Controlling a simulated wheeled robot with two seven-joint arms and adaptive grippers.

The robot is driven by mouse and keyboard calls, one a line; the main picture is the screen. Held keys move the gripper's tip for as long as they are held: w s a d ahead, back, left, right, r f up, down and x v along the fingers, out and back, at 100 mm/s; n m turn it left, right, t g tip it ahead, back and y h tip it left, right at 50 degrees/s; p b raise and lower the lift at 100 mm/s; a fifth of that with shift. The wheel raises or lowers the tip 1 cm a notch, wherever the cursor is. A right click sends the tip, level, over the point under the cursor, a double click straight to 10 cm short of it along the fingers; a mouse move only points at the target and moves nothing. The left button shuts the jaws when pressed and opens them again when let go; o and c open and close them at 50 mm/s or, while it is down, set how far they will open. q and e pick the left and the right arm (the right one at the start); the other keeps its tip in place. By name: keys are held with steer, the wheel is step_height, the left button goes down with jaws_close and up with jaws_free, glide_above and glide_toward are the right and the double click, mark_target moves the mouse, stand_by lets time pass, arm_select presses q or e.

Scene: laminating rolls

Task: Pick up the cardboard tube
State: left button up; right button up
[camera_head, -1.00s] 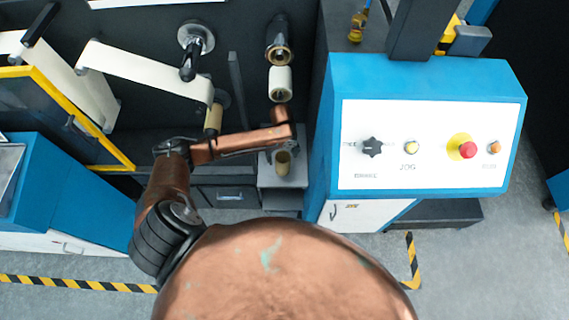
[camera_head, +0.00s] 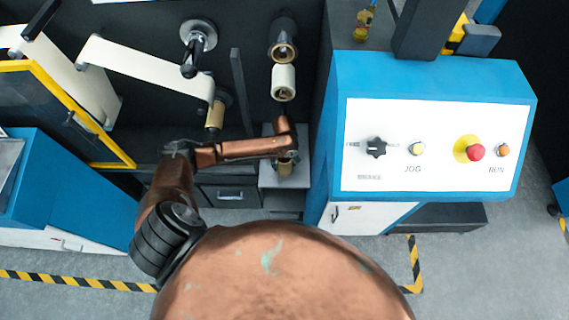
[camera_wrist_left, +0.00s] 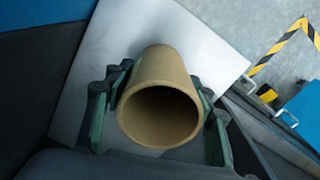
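The brown cardboard tube (camera_head: 285,169) stands upright on a grey platform (camera_head: 272,182) left of the blue control console, its top partly hidden by my left gripper in the head view. In the left wrist view the hollow tube (camera_wrist_left: 160,75) is at the centre, its open end facing the camera. My left gripper (camera_head: 287,153) is at the tube. In the left wrist view its green-black fingers (camera_wrist_left: 160,88) are spread, one on each side of the tube, with narrow gaps seeming to show. My right gripper is not in view.
The blue console (camera_head: 430,130) with knob and buttons stands close on the right. A white roll (camera_head: 284,82) on a spindle is behind the platform. Another brown core (camera_head: 215,113) and a white web (camera_head: 140,65) are at the left. A drawer (camera_head: 230,195) lies below.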

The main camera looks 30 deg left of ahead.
arm_select(q)
steer(key=c, duration=0.7)
steer(key=shift+c, duration=0.2)
